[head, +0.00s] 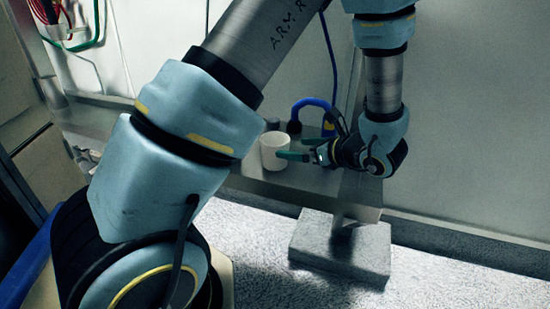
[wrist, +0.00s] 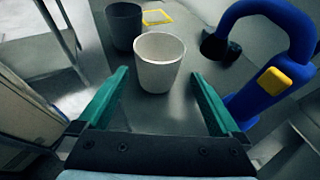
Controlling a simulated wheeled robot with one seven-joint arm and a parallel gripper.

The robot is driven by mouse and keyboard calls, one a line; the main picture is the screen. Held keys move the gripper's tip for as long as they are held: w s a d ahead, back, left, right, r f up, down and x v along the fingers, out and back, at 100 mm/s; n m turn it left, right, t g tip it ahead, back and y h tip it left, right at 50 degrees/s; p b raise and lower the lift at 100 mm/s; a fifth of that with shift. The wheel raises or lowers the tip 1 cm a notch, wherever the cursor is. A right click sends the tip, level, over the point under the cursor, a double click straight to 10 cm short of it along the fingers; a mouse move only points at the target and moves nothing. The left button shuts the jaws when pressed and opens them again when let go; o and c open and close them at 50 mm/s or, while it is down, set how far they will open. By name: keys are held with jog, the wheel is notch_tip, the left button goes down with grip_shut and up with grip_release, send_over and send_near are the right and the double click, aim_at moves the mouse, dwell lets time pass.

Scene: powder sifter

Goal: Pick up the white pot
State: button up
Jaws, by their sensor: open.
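The white pot (head: 273,151) stands upright on a metal shelf (head: 320,180) in the head view. It also shows in the wrist view (wrist: 159,64), upright and empty-looking, ahead of the fingers. My gripper (head: 292,150) comes in from the right, low over the shelf, its green fingers pointing at the pot. In the wrist view my gripper (wrist: 163,90) is open, with the two green fingers spread wider than the pot. The pot is centred between their lines, near the tips. I cannot tell whether any finger touches it.
A dark grey pot (wrist: 124,25) stands just behind the white pot, to its left. A blue curved handle with a yellow button (wrist: 276,78) rises close to the right finger. A yellow square outline (wrist: 157,17) lies behind. A grey block (head: 345,245) is below the shelf.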

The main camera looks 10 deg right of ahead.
aim_at(271, 142)
jog(key=x, duration=0.7)
jog(key=shift+w+a+f, duration=0.1)
jog(key=shift+a+f, duration=0.1)
jog(key=shift+f, duration=0.3)
jog(key=c, duration=1)
